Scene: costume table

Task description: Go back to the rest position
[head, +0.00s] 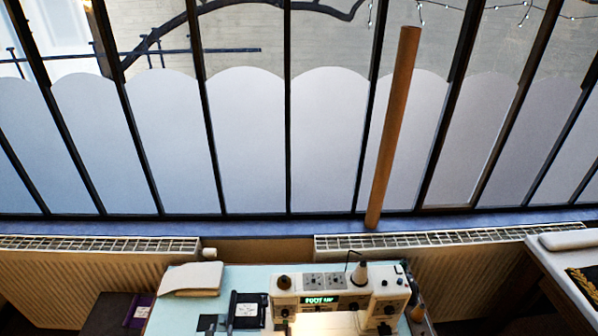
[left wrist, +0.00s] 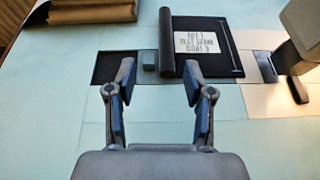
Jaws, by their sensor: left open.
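My left gripper (left wrist: 160,78) is open and empty in the left wrist view, with its two fingers spread over the pale blue table (left wrist: 50,115). Its fingertips reach toward a black pouch or roll (left wrist: 166,40) with a white lettered card (left wrist: 196,42). A small dark block (left wrist: 150,61) on a black patch (left wrist: 108,66) lies between and beyond the fingertips. I cannot make out the left gripper clearly in the head view. My right gripper is in neither view.
The head view shows a sewing machine (head: 340,298), a cream folded cloth (head: 191,278) and the black pouch (head: 246,310) on the table. Radiators (head: 95,243) and a tall brown tube (head: 393,125) stand behind, against windows. Another table (head: 570,265) is at right.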

